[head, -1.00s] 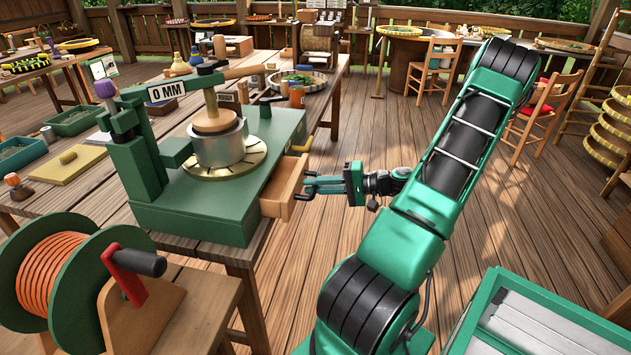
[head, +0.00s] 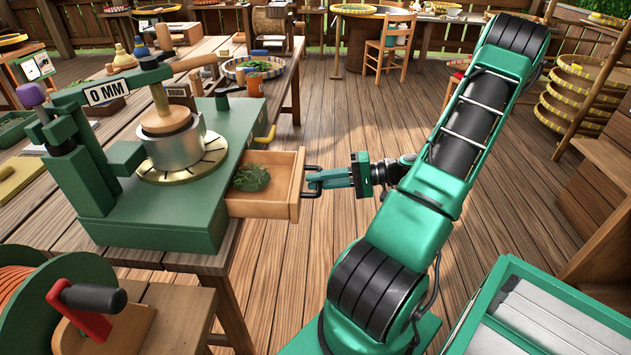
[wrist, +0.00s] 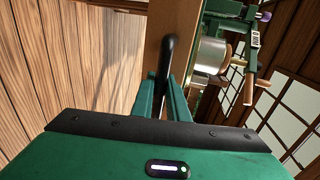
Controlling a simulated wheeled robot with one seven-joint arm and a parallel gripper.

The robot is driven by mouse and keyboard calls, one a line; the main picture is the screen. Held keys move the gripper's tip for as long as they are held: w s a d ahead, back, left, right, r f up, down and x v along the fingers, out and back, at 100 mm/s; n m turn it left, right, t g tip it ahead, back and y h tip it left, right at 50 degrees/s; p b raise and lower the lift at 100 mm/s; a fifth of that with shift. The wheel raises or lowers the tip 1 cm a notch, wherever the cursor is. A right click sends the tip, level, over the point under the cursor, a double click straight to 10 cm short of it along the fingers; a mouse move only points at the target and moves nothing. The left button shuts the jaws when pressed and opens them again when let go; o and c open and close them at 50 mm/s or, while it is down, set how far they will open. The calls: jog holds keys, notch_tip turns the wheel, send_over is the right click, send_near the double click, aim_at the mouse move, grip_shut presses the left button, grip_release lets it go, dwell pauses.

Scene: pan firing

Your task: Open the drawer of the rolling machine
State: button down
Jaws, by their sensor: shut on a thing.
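The green rolling machine (head: 130,215) stands on the wooden table at the left in the head view, with a metal roller pot and a "0 MM" plate. Its wooden drawer (head: 265,210) sticks out of the right side, and a clump of green leaves (head: 250,178) lies inside. My gripper (head: 316,180) is at the drawer's front, with its fingers shut on the dark drawer handle (head: 311,188). In the wrist view the black handle (wrist: 166,62) rises between the two green fingers, and the drawer's wooden front (wrist: 178,40) is close beyond.
A cable reel (head: 45,310) with a black-gripped crank stands at the lower left. A green-framed case (head: 540,310) is at the lower right. A chair (head: 390,48) stands farther back.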

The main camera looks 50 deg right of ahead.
jog(key=shift+f, duration=0.1)
jog(key=c, duration=1.7)
grip_release()
jog(key=v, duration=1)
jog(key=shift+s+d, duration=0.25)
jog(key=shift+d, duration=0.05)
